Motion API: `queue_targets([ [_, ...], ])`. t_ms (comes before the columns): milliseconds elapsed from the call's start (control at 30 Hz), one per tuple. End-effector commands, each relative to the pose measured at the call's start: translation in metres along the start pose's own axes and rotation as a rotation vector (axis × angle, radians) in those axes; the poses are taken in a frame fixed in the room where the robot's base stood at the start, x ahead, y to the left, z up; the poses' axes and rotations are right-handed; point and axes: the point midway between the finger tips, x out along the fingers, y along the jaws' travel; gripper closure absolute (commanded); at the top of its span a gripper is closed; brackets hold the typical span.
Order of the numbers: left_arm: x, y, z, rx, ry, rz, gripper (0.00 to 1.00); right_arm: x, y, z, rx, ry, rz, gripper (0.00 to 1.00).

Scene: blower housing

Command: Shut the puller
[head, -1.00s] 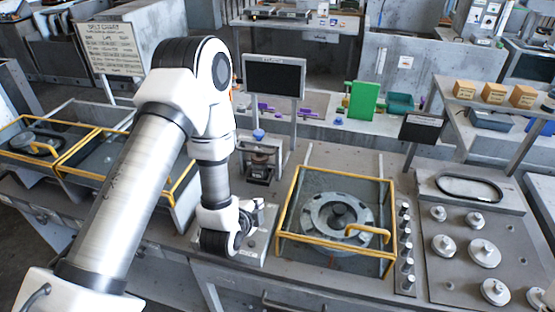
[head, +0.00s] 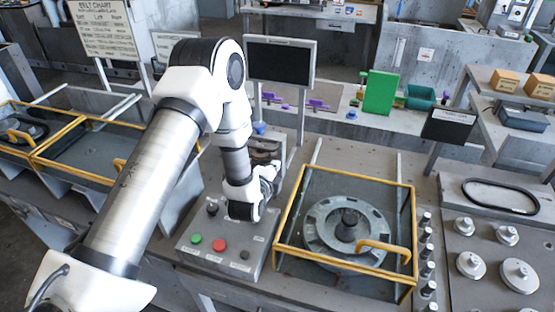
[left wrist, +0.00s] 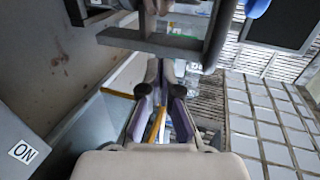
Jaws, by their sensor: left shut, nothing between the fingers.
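No label that I can read names the puller. A small grey-brown machine (head: 264,146) stands behind the control box (head: 187,257), partly hidden by my left arm. The box has a green button (head: 196,239), a red button (head: 219,246) and a black knob (head: 212,208). My left gripper (head: 270,180) is above the box's back right part, in front of the machine. In the left wrist view the left gripper (left wrist: 158,72) is shut and empty, just below a grey metal bracket (left wrist: 160,43). I cannot tell whether they touch. My right gripper is out of view.
A yellow-framed guard (head: 345,172) covers a round flanged part (head: 318,220) right of the box. A dark screen (head: 279,65) stands behind. Small round metal parts (head: 471,265) lie at right. More yellow-framed covers (head: 62,141) are at left.

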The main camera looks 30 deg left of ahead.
Motion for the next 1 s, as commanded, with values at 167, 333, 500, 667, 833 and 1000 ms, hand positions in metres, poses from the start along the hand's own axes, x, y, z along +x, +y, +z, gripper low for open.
queue_targets([
  [167, 0.025, -0.002, 0.000, 0.001, 0.001, -0.001, 1.00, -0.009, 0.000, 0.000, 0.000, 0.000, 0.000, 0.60],
  [333, 0.032, 0.000, 0.000, 0.000, 0.001, 0.000, 1.00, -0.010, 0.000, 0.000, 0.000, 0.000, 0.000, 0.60],
  [500, 0.032, 0.000, 0.000, 0.000, 0.001, 0.000, 1.00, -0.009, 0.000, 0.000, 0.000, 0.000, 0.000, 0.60],
  [667, 0.037, 0.000, 0.000, 0.000, 0.000, 0.000, 1.00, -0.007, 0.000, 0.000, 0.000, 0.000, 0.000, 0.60],
  [833, 0.070, -0.008, 0.000, -0.001, -0.001, -0.005, 1.00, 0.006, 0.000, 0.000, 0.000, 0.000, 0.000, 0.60],
  [1000, 0.116, -0.021, 0.000, -0.001, -0.001, -0.006, 1.00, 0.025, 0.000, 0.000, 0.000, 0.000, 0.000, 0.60],
])
